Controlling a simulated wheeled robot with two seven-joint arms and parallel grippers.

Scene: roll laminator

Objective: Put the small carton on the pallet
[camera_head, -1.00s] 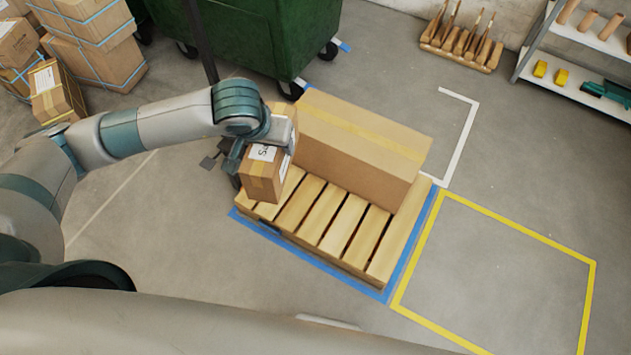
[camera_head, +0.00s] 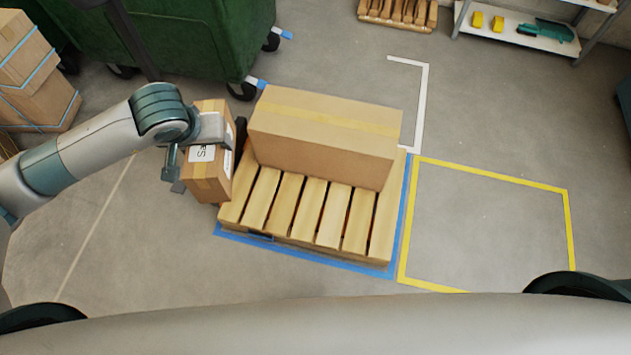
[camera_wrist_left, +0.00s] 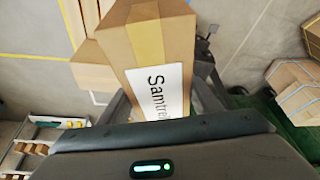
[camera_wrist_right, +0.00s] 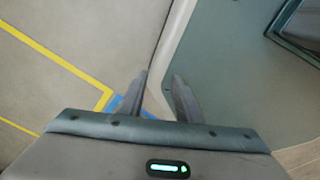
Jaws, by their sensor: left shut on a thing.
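The small carton (camera_head: 207,178) is a brown taped box with a white printed label. My left gripper (camera_head: 204,150) is shut on it, one finger on each side. It is held at the left end of the wooden pallet (camera_head: 298,208), overlapping the pallet's left edge in the picture; its exact height is unclear. The carton (camera_wrist_left: 150,35) fills the middle of the left wrist view, its label facing the gripper. A large carton (camera_head: 322,130) lies along the pallet's back half. The front slats are bare. My right gripper (camera_wrist_right: 160,76) is empty, fingers slightly apart.
Blue tape (camera_head: 325,265) borders the pallet. A yellow-taped empty floor square (camera_head: 480,225) is to its right. A green wheeled bin (camera_head: 180,45) stands behind left, with stacked cartons (camera_head: 35,75) at far left. A shelf (camera_head: 525,25) is at back right.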

